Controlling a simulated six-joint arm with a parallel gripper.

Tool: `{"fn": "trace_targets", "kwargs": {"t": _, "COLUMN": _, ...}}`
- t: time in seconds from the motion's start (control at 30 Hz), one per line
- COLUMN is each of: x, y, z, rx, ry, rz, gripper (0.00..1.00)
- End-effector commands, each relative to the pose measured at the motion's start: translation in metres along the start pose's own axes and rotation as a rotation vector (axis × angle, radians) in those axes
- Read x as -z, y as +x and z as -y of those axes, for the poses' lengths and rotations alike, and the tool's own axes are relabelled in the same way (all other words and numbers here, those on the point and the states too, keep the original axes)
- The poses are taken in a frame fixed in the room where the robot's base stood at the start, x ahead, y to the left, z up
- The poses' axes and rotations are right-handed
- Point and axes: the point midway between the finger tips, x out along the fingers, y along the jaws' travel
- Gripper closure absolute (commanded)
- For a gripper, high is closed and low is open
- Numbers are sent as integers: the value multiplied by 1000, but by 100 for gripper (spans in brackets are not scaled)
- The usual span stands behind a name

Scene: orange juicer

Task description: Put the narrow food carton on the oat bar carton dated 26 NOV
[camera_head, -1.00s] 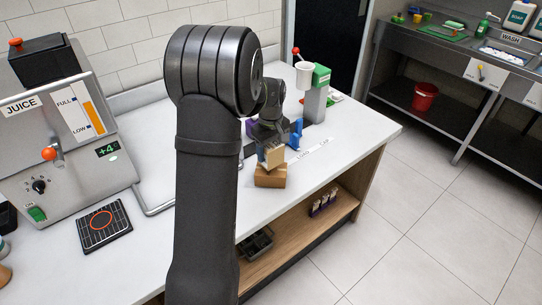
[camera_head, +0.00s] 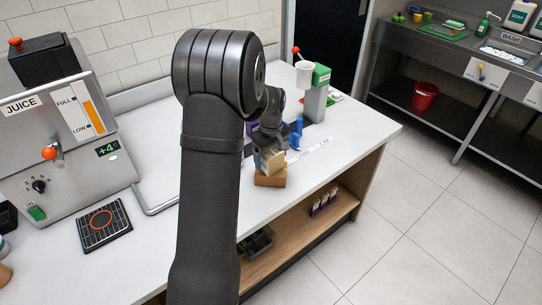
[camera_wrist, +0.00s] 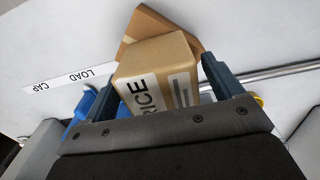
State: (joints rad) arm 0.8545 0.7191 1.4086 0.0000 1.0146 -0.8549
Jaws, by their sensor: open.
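A narrow tan carton (camera_head: 272,161) stands on top of a brown carton (camera_head: 270,180) near the counter's front edge. In the wrist view the narrow carton (camera_wrist: 155,62) shows a white label ending in "RICE". The brown carton (camera_wrist: 172,27) juts out beyond it, turned at an angle to it. No date on the brown carton can be read. My gripper (camera_wrist: 158,74) is open, with one dark blue finger on each side of the narrow carton. A gap shows by the right finger; contact at the left finger cannot be told.
A blue object (camera_head: 296,134) stands just behind the cartons, beside the printed "LOAD CAP" strip (camera_head: 310,151). A grey and green machine with a white cup (camera_head: 305,75) is farther back. The juice machine (camera_head: 60,140) is at the left. Free counter lies to the right.

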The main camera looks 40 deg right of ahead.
Motion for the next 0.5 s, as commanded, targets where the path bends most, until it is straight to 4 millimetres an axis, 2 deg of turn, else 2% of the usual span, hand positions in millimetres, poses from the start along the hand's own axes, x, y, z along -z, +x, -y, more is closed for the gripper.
{"fn": "trace_targets", "kwargs": {"t": 0.17, "x": 1, "y": -24, "z": -1, "rx": -4, "ry": 0, "rz": -3, "gripper": 15}}
{"fn": "trace_targets", "kwargs": {"t": 0.5, "x": 0, "y": -95, "z": 0, "rx": -4, "ry": 0, "rz": -3, "gripper": 15}}
